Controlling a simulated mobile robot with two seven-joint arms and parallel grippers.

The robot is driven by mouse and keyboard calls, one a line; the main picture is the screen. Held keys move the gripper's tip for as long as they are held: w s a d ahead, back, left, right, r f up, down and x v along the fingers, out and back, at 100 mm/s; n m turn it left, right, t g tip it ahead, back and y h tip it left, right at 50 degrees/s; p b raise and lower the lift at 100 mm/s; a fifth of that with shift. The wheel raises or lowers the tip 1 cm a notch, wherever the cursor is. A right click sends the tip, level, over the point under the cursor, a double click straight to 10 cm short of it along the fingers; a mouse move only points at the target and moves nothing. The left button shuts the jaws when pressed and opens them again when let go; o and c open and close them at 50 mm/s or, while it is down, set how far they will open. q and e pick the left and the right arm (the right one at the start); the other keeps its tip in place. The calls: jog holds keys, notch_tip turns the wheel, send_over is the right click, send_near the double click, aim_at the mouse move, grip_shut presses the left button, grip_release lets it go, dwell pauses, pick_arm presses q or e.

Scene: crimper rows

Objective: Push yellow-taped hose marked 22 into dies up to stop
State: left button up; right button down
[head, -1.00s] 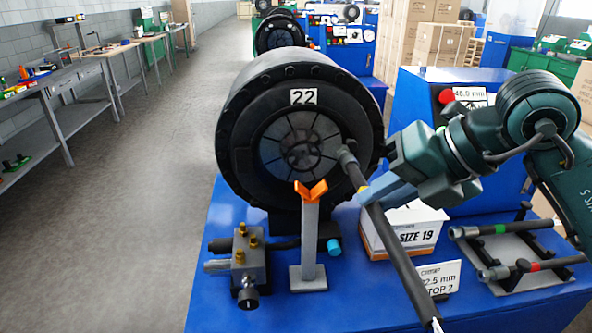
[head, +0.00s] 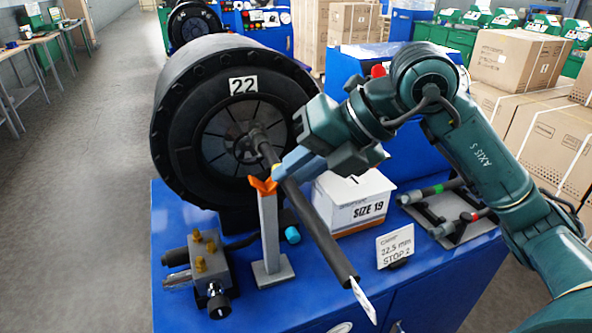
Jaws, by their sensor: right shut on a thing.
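The crimper marked 22 (head: 172,135) faces me, with its ring of dies (head: 222,160) in the middle. My right gripper (head: 281,170) is shut on the black hose (head: 318,232), close to its yellow tape (head: 275,168). The hose's front fitting (head: 258,138) is at the centre of the dies; I cannot tell how deep it sits. The hose slopes down toward me, beside or over the orange-topped rest (head: 268,230); contact is unclear. My left gripper is not in view.
A SIZE 19 box (head: 352,208) and a sign reading 22.5 mm STOP 2 (head: 395,245) stand right of the hose. A rack with green- and red-banded hoses (head: 448,215) is farther right. A valve block (head: 207,265) is at the left on the blue bench (head: 172,220).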

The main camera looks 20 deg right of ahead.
pick_arm(q)
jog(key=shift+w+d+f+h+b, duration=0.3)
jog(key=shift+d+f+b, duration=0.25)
jog(key=shift+b, duration=1.4)
pick_arm(e)
jog(key=w+f, duration=0.6)
jog(key=w, duration=0.1)
jog(key=shift+a, duration=0.15)
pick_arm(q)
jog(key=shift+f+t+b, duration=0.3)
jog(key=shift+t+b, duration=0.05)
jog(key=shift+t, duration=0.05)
pick_arm(e)
jog(key=shift+f, duration=0.4)
jog(key=shift+c, duration=0.4)
grip_release()
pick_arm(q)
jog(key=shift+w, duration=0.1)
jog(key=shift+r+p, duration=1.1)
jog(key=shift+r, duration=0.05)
pick_arm(e)
jog(key=v, duration=0.7)
